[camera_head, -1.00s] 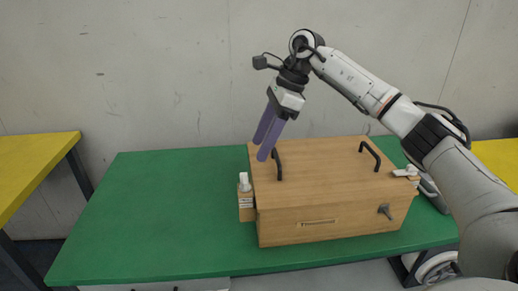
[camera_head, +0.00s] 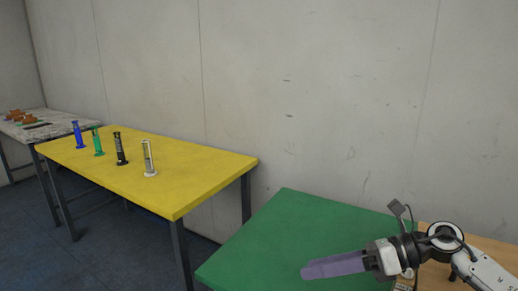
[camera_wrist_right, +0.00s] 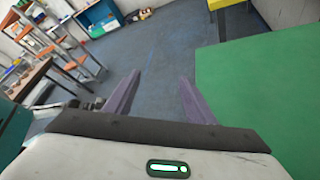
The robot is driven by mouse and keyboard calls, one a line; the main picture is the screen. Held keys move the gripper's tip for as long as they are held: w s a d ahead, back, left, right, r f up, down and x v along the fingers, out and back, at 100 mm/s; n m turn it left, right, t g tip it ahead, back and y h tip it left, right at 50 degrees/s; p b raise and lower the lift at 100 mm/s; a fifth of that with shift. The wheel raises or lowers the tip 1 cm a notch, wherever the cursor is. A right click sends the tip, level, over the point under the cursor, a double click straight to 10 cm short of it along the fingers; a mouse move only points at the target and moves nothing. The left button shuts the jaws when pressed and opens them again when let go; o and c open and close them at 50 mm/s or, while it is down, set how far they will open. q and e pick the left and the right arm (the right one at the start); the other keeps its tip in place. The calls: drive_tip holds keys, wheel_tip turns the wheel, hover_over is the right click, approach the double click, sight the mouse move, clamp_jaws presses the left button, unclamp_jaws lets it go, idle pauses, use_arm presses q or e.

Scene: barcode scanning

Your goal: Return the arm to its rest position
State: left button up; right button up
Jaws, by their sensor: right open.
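My right gripper (camera_head: 306,271) is at the lower right of the head view, its purple fingers pointing left over the green table (camera_head: 285,222). In the right wrist view the gripper (camera_wrist_right: 158,92) has its two fingers spread apart with nothing between them, and the floor shows beyond. The green table (camera_wrist_right: 260,95) fills the right side of that view. My left gripper is in neither view.
A yellow table (camera_head: 190,175) at the left holds blue, green, black and white upright scanners (camera_head: 149,158). A speckled table (camera_head: 45,127) stands far left. Shelves (camera_wrist_right: 70,40) show in the wrist view.

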drive_tip(key=s+a+f+m+t+y, duration=0.2)
drive_tip(key=a+m+t+y, duration=0.2)
drive_tip(key=a+m+t, duration=0.55)
drive_tip(key=s+d+f+m+h, duration=0.3)
drive_tip(key=d+f+m+h, duration=0.1)
drive_tip(key=f+m, duration=0.4)
drive_tip(key=s+d+f+m+t+h, duration=0.1)
drive_tip(key=s+d+f+m+h, duration=0.3)
drive_tip(key=m, duration=0.6)
drive_tip(key=s+d+f+m+h, duration=0.25)
drive_tip(key=f+m+h, duration=0.25)
drive_tip(key=f+m, duration=0.35)
drive_tip(key=s+d+f+m+g+h, duration=0.1)
drive_tip(key=s+f+m+g, duration=0.3)
drive_tip(key=s+f, duration=0.5)
drive_tip(key=s+d+m, duration=0.1)
drive_tip(key=s+m, duration=0.1)
drive_tip(key=s, duration=0.2)
drive_tip(key=shift+s+m+g+h, duration=0.15)
drive_tip(key=shift+m+g+h, duration=0.2)
drive_tip(key=shift+m+h, duration=0.05)
